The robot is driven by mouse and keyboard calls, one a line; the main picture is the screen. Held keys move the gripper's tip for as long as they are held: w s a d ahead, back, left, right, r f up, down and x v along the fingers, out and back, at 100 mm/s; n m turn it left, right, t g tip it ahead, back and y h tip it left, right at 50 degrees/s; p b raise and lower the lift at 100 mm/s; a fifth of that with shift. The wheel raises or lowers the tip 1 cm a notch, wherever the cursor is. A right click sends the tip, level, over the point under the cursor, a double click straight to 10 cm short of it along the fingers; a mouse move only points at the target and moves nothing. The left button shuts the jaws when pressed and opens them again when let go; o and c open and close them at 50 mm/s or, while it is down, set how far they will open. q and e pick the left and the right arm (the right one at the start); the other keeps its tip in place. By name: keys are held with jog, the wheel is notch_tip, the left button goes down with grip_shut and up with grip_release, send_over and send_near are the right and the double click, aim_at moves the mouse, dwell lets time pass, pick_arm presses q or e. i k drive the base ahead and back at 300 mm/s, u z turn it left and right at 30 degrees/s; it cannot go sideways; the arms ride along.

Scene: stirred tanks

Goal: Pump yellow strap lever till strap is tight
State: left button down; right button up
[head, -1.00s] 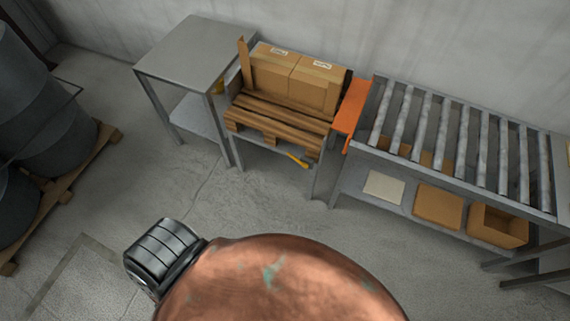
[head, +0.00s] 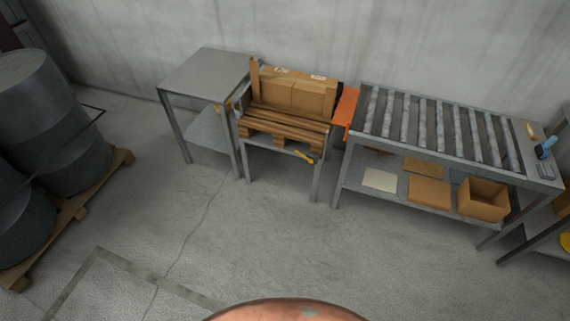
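A small yellow lever (head: 304,156) hangs at the front edge of a low stand, just under a wooden pallet (head: 284,126). Cardboard boxes (head: 297,92) stand on the pallet against an upright wooden post. Another small yellow piece (head: 220,107) shows at the right side of the grey table; I cannot tell what it is. The strap itself is too small to make out. Neither of my grippers is in the head view.
A grey table (head: 207,70) stands left of the pallet stand. An orange panel (head: 346,108) and a roller conveyor (head: 440,125) stand right. Dark drums (head: 50,120) on a pallet are at left. A copper-coloured rounded surface (head: 290,311) is at the bottom edge. The floor between is clear.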

aim_at(311, 160)
jog(key=z, duration=0.25)
jog(key=i, duration=0.25)
jog(key=z, duration=1.1)
jog(key=i, duration=1.35)
jog(key=u, duration=0.75)
jog(key=i, duration=0.45)
jog(key=u, duration=0.55)
